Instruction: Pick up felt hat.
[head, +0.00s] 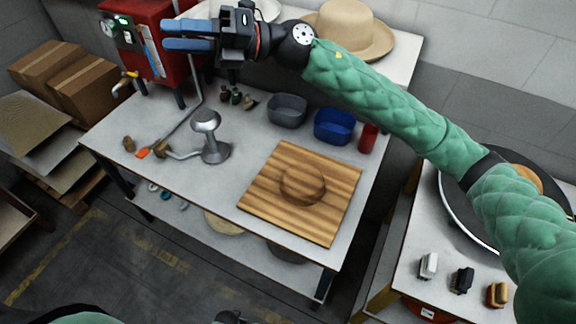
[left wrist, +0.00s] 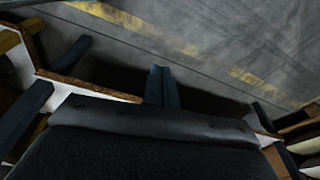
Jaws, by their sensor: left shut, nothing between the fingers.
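A tan wide-brimmed hat (head: 347,28) sits at the back right of the table. A pale, white rounded thing (head: 268,10), perhaps another hat, is partly hidden behind my right gripper. I cannot tell which is felt. My right gripper (head: 187,35) is over the back left of the table, left of the tan hat. Its two blue fingers lie parallel with a narrow gap and nothing between them. My left gripper (left wrist: 161,86) is shut and empty in the left wrist view, with the floor beyond it.
A wooden board with a round block (head: 302,184) lies at the table's front right. A metal stand (head: 212,140), a grey bin (head: 287,109), a blue bin (head: 334,125) and a red cup (head: 368,138) stand nearby. A red machine (head: 150,40) is at back left. A black disc (head: 455,205) lies right.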

